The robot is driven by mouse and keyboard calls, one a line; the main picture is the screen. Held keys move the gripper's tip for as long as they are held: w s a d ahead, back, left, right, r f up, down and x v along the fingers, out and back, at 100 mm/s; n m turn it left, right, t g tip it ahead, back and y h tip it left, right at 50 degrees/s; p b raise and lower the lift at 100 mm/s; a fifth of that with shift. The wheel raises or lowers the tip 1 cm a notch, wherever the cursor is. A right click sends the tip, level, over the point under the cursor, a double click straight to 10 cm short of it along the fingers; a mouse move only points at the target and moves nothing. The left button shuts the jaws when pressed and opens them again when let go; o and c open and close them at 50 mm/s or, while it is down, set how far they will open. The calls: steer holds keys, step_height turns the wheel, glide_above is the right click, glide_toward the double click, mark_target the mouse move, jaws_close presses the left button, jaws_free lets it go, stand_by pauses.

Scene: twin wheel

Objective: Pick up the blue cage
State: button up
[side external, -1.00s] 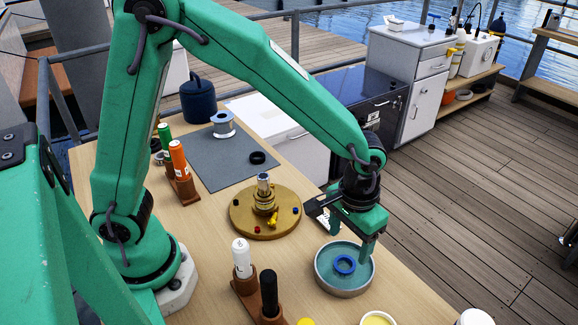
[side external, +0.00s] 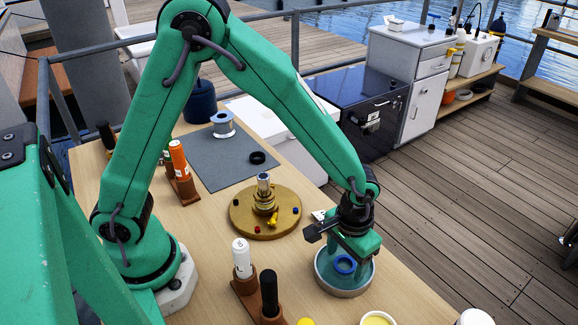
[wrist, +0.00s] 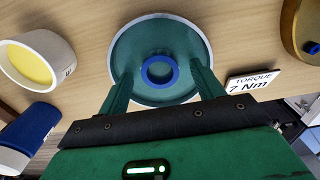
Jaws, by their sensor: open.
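The blue cage (side external: 345,265) is a small blue ring lying in a round teal-lined dish (side external: 336,286) near the front right of the table. In the wrist view the blue cage (wrist: 159,70) lies near the middle of the dish (wrist: 130,32). My gripper (side external: 350,268) is over the dish, pointing down. In the wrist view my gripper (wrist: 160,78) is open, with one green finger on each side of the ring and a gap to it on both sides. Whether the fingertips touch the dish floor cannot be told.
A round brass plate (side external: 240,218) with a central post stands behind the dish. A cup with yellow content (wrist: 25,62) and a "TORQUE 7 Nm" label (wrist: 255,80) flank the dish. White and black bottles (side external: 242,258) stand in a brown holder at left.

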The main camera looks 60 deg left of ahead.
steer(key=shift+f, duration=0.6)
steer(key=c, duration=1.1)
steer(key=shift+r, duration=0.15)
steer(key=shift+r, duration=0.9)
step_height(320, 180, up, 2)
steer(key=shift+s+d+r, duration=0.1)
steer(key=shift+r, duration=0.1)
steer(key=s+d+r, duration=0.2)
steer(key=s, duration=0.1)
steer(key=s+d+r, duration=0.1)
steer(key=s+r, duration=0.1)
steer(key=s, duration=0.1)
steer(key=s+d+r, duration=0.2)
steer(key=s, duration=0.2)
steer(key=shift+d+r, duration=0.25)
steer(key=shift+d, duration=0.05)
